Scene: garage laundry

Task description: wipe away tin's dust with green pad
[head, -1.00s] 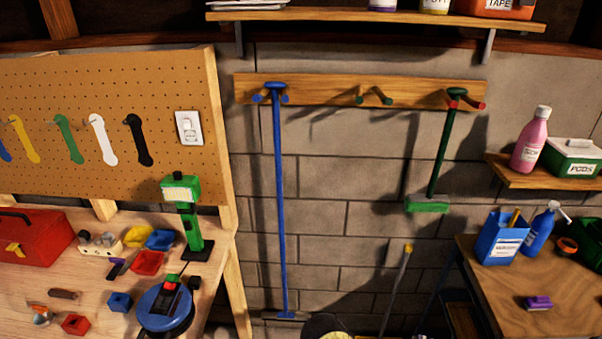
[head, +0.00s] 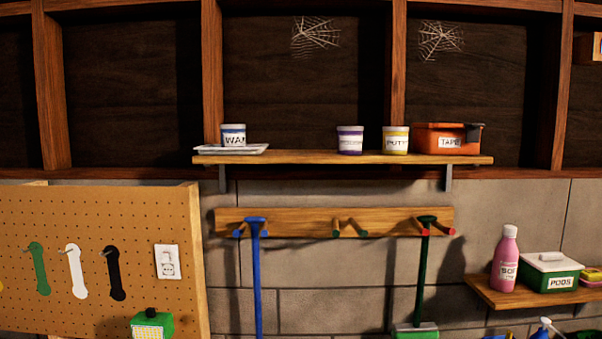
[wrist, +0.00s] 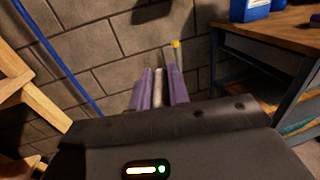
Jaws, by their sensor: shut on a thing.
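A tin marked WAX (head: 233,136), a purple-banded tin (head: 350,139) and a tin marked PUTTY (head: 396,139) stand on a high wall shelf. Dust on them is too small to make out. A tool with a green handle and a green, pad-like head (head: 415,331) hangs from a peg; its lower end is cut off by the head view's edge. In the wrist view, my gripper (wrist: 160,84) has purple fingers shut on a thin, pale thing (wrist: 158,90). I cannot tell what it is. My gripper is not in the head view.
The wooden shelf (head: 330,158) also holds white trays (head: 230,150) and an orange TAPE box (head: 447,139). A blue-handled tool (head: 256,280) hangs left.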

